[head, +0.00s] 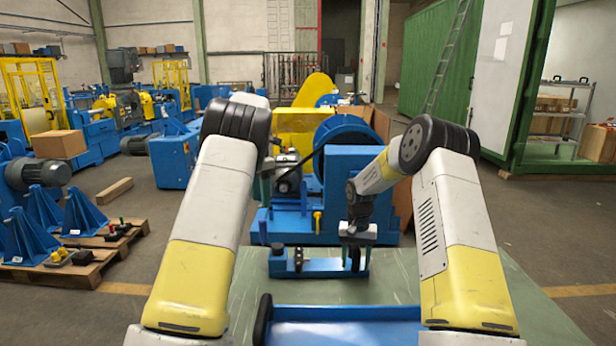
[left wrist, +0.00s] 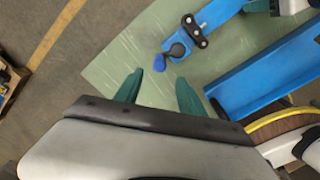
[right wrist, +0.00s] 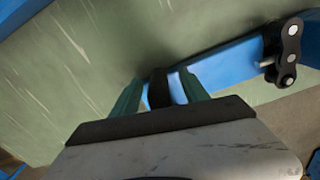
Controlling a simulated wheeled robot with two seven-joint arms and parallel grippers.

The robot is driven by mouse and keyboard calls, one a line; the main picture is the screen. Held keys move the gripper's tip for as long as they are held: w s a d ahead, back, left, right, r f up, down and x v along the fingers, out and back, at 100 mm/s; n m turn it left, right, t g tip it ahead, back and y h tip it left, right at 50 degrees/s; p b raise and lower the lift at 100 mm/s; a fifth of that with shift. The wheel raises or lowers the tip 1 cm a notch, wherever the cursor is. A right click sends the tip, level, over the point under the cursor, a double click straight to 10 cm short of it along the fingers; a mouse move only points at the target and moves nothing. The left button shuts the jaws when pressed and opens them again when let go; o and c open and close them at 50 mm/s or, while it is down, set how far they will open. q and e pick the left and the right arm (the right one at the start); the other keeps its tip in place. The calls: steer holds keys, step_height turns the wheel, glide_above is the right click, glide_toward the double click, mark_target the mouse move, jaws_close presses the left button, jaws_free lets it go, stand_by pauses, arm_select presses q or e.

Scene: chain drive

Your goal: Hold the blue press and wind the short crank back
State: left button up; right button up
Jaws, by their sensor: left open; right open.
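A blue bar fixture (head: 318,268) lies across the far part of the green table. A blue knob on a dark arm (left wrist: 166,59), apparently the blue press, is at its left end beside a black two-pin link (left wrist: 195,30). The link also shows in the right wrist view (right wrist: 288,50). My left gripper (left wrist: 160,92) is open and empty, short of the knob. A dark upright piece (right wrist: 159,88), possibly the short crank, stands at the bar's right end. My right gripper (right wrist: 158,95) is open with its fingers on either side of it; contact is unclear.
A blue tray (head: 345,313) lies on the near part of the table and also shows in the left wrist view (left wrist: 265,70). A large blue machine (head: 350,165) stands behind the table. Green tabletop (right wrist: 50,110) is bare around the bar.

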step_height(320, 180, up, 12)
steer(key=shift+f, duration=0.1)
arm_select(q)
steer(key=s+a+r+m+t+h, duration=0.1)
steer(key=s+r+m+t, duration=0.1)
steer(key=s+r+m, duration=0.55)
steer(key=s+a+r+m+t+h, duration=0.15)
steer(key=s+r+m, duration=0.3)
steer(key=s, duration=0.65)
arm_select(e)
steer(key=s+d+r+n+t, duration=0.1)
steer(key=s+r+n+t, duration=0.15)
steer(key=s+r, duration=1.5)
arm_select(q)
steer(key=s+d+f+m+t, duration=0.1)
steer(key=s+d+m, duration=0.1)
steer(key=s+m, duration=0.5)
steer(key=s+d+f+m+t, duration=0.1)
steer(key=s+m, duration=0.6)
steer(key=s, duration=0.8)
steer(key=shift+d+f+t, duration=0.2)
steer(key=shift+d+t, duration=0.15)
steer(key=shift+d, duration=0.55)
arm_select(e)
steer(key=s+t+y, duration=0.2)
steer(key=s+t, duration=0.1)
steer(key=s, duration=1.5)
steer(key=shift+r+t, duration=0.25)
steer(key=shift+t, duration=0.1)
